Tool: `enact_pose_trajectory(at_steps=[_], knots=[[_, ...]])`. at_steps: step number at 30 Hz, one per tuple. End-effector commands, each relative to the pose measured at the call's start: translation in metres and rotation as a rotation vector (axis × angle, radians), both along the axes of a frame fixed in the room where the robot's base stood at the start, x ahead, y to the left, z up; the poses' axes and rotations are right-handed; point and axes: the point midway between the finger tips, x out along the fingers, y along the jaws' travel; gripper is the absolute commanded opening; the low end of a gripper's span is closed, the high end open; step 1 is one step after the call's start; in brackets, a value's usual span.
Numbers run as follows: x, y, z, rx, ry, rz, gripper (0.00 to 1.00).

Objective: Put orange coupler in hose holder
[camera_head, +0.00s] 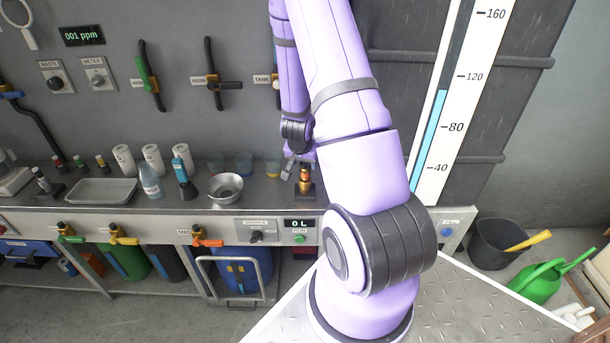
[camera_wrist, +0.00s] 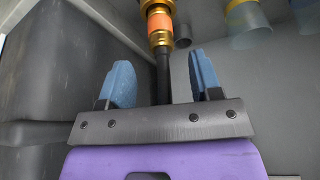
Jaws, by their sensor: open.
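The orange coupler (camera_wrist: 161,24) is a brass fitting with an orange band. In the wrist view it lies just beyond my fingertips, with a black hose (camera_wrist: 163,75) running from it toward the space between them. In the head view the coupler (camera_head: 305,176) is at the right end of the steel counter, above a small dark base (camera_head: 306,191). I cannot tell whether it sits in that base or whether the base is the hose holder. My gripper (camera_wrist: 163,80) is open, its two blue fingers apart on either side of the hose line. My arm partly covers this area in the head view.
A metal bowl (camera_head: 225,187), a blue-topped bottle (camera_head: 182,172) and several cups stand left of the coupler on the counter (camera_head: 270,205). Valve handles line the wall and counter front. A grey tank with a level scale (camera_head: 455,100) stands to the right.

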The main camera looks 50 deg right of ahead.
Motion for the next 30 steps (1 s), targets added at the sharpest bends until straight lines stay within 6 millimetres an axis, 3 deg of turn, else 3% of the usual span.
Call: enact_pose_trajectory(at_steps=[15, 24, 26, 30], knots=[[0.009, -0.016, -0.046, 0.0, 0.0, 0.0, 0.58], [0.01, -0.017, -0.049, -0.001, -0.001, 0.001, 0.58], [0.01, -0.017, -0.049, -0.001, -0.001, 0.001, 0.47], [0.01, -0.017, -0.049, -0.001, -0.001, 0.001, 0.15]])
